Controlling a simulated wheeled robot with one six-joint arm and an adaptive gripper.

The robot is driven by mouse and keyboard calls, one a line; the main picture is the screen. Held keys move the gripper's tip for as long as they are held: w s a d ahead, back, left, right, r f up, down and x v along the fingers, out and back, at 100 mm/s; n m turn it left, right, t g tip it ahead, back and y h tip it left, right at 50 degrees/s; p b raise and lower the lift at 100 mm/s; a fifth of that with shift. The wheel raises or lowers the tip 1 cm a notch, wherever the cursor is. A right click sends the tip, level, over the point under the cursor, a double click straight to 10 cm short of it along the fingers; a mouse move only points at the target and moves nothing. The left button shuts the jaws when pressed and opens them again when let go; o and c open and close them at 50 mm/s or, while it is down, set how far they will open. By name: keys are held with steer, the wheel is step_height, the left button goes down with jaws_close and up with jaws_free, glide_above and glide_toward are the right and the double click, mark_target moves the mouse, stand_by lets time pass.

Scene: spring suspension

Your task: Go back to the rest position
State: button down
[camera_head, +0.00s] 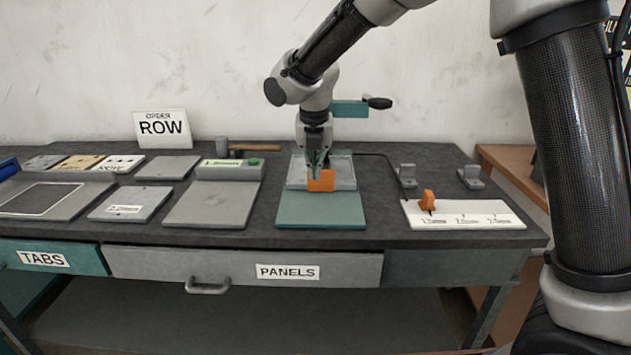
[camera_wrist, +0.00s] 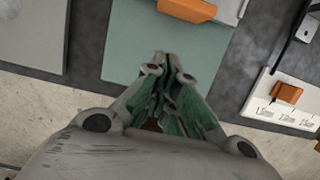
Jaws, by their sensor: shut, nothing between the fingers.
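My gripper (camera_head: 316,170) is shut and empty, pointing down over the teal plate (camera_head: 320,212) on the bench. In the head view it stands at the orange block (camera_head: 322,182) at the back of that plate. In the wrist view my gripper (camera_wrist: 167,58) shows with its fingertips together, over the teal plate (camera_wrist: 123,50). The orange block (camera_wrist: 188,9) lies just beyond the fingertips there, apart from them in the picture. Whether the fingers touch anything below cannot be told.
A teal arm with a black handle (camera_head: 378,103) rises behind the plate. A white scale with an orange slider (camera_head: 428,200) lies to the right, near two grey brackets (camera_head: 407,176). Space above the bench front is clear.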

steer(key=s+d+r+m, duration=0.3)
steer(key=s+d+m, duration=0.6)
steer(key=d+m, duration=0.2)
steer(key=s+d+r+m+t, duration=0.1)
steer(key=s+d+r+m, duration=0.2)
steer(key=s+d+m, duration=0.7)
steer(key=s+d+r+m, duration=0.3)
steer(key=s+d+m, duration=0.7)
steer(key=d+m, duration=0.4)
steer(key=shift+s+d+r+m+t, duration=0.15)
steer(key=shift+d+r+m+t, duration=0.1)
steer(key=shift+r+m+t, duration=0.05)
